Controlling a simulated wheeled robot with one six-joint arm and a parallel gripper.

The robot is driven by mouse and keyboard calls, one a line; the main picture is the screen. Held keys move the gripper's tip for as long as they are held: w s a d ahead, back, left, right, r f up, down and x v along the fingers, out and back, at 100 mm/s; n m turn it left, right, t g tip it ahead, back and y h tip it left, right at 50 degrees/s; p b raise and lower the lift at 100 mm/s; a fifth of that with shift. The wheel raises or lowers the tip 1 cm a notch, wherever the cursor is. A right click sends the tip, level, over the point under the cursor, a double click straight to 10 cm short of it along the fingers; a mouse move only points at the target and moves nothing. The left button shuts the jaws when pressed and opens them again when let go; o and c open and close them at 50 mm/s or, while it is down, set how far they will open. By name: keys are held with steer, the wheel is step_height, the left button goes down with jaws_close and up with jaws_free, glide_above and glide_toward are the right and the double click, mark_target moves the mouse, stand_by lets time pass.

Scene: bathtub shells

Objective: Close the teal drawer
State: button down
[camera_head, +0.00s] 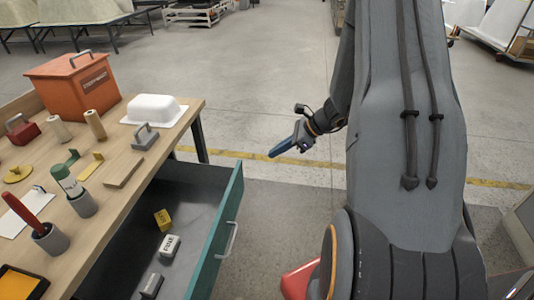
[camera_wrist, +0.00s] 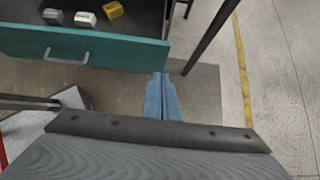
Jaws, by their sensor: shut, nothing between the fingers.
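The teal drawer (camera_head: 222,232) is pulled out from under the wooden workbench, its front facing right with a pale bar handle (camera_head: 228,240). In the wrist view the drawer front (camera_wrist: 110,45) spans the upper left, with its handle (camera_wrist: 66,57) at left. Inside lie a yellow block (camera_head: 162,219), a white labelled block (camera_head: 169,245) and a grey block (camera_head: 151,285). My gripper (camera_head: 276,155) is shut and empty, in the open air to the right of and beyond the drawer. In the wrist view its blue fingers (camera_wrist: 161,80) are near the drawer front's right end; contact cannot be told.
The wooden workbench (camera_head: 122,187) carries an orange box (camera_head: 80,85), a white tub (camera_head: 154,109), stamps and several small tools. A dark bench leg (camera_head: 199,141) stands behind the drawer. A red object (camera_head: 299,281) is low beside my arm. The floor beyond my gripper is clear.

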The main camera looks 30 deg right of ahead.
mark_target(241, 166)
steer(key=shift+w+a+f+p, duration=0.4)
steer(key=shift+w+a+f, duration=0.6)
steer(key=shift+a, duration=0.35)
steer(key=shift+w+a+f+p, duration=0.45)
steer(key=shift+w+a+f, duration=0.5)
steer(key=shift+a, duration=0.4)
steer(key=shift+w+a+f+p, duration=0.4)
steer(key=shift+w+a+f, duration=0.55)
steer(key=shift+a, duration=0.4)
